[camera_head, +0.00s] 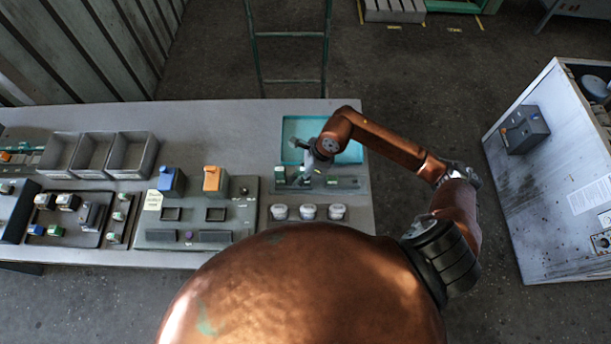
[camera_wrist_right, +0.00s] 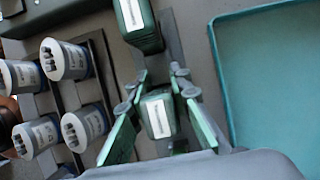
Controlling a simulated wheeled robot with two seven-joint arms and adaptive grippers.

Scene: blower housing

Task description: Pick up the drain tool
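No label is readable, so I cannot tell which object is the drain tool. In the right wrist view, a green block-like tool handle with a white label (camera_wrist_right: 158,118) lies between the two green fingers of my right gripper (camera_wrist_right: 160,85). The fingers are spread on both sides of it, with narrow gaps. A second green labelled handle (camera_wrist_right: 138,22) is just beyond the fingertips. In the head view, my right gripper (camera_head: 307,156) is over the green tool rack (camera_head: 348,184) at the table's right end, partly hiding it. My left gripper is not in view.
A teal tray (camera_head: 296,128) lies behind the rack. Several round grey-white cups (camera_head: 308,212) stand in front; similar cylinders (camera_wrist_right: 68,60) show in the wrist view. Grey bins (camera_head: 130,155) and a panel with blue and orange blocks (camera_head: 160,236) are left. A white cabinet (camera_head: 545,170) stands right.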

